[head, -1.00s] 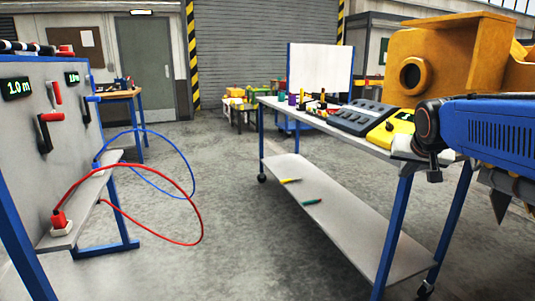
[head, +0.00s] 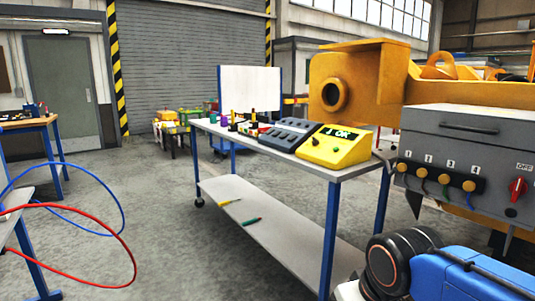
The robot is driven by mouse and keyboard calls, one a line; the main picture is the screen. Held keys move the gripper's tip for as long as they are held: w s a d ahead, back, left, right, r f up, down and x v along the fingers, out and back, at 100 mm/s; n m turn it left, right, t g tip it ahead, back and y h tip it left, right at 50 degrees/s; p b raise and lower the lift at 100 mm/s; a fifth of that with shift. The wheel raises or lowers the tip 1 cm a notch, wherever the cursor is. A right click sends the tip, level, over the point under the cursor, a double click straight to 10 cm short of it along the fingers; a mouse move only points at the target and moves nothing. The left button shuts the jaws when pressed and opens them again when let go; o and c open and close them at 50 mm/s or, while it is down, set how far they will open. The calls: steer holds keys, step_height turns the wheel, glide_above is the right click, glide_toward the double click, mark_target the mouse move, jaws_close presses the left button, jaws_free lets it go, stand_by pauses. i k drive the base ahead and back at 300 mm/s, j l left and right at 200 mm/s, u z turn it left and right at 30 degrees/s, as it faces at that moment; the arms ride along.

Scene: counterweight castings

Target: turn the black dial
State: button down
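A yellow meter (head: 334,151) with a lit green display stands at the near end of the trolley top. A grey control box (head: 466,140) at the right carries a red rotary switch (head: 517,189) marked OFF and a row of numbered yellow connectors (head: 444,179). My blue arm shows at the bottom right, but my gripper is outside the picture.
The blue-legged trolley (head: 285,221) stands in the middle, with a dark grey console (head: 290,134) and small items on top. A large yellow casting (head: 365,80) is behind it. Red (head: 125,250) and blue (head: 118,201) cables loop at the left. The floor between is clear.

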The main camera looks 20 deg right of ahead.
mark_target(315, 142)
steer(key=i+j+z, duration=0.15)
steer(key=i+z, duration=0.25)
steer(key=i+j+z, duration=0.2)
steer(key=z, duration=0.25)
steer(key=i+j, duration=0.05)
steer(key=i, duration=0.05)
